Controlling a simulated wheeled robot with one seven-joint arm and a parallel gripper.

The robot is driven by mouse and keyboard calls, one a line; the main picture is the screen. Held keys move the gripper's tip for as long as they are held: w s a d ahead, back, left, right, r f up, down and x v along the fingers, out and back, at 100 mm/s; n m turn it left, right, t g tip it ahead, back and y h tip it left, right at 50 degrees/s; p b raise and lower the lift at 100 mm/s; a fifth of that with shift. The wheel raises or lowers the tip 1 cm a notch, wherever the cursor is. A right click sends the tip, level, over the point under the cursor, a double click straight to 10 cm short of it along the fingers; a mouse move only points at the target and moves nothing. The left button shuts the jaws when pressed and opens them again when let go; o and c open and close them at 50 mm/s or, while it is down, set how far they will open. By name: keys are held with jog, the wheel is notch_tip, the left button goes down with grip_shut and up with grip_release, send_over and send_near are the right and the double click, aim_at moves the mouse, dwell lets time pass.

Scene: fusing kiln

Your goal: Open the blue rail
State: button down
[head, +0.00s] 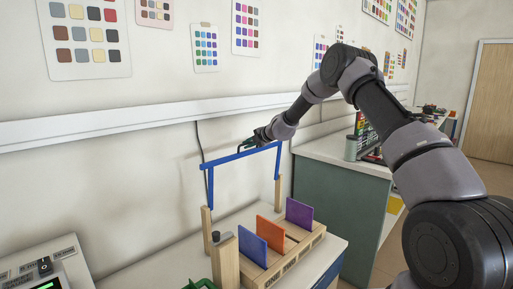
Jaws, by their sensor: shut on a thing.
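The blue rail (227,160) shows in the head view as a raised bar with an arm hanging down at each end. The arms meet upright wooden posts on a wooden stand, so the rail stands high above the stand. My gripper (250,146) is at the bar, right of its middle, and is shut on it. The fingertips are small and dark, and their exact contact is hard to see.
Below the rail, a wooden rack (291,260) holds a blue panel (253,242), an orange panel (270,232) and a purple panel (299,213). A green cabinet (340,198) stands at right. The wall (150,175) is close behind.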

jog(key=shift+w+a, duration=0.25)
jog(key=shift+a, duration=0.1)
jog(key=c, duration=0.9)
grip_release()
jog(key=shift+d, duration=0.1)
jog(key=shift+s+d+r, duration=0.1)
jog(key=shift+s+d, duration=0.05)
jog(key=v, duration=1)
jog(key=shift+r, duration=0.2)
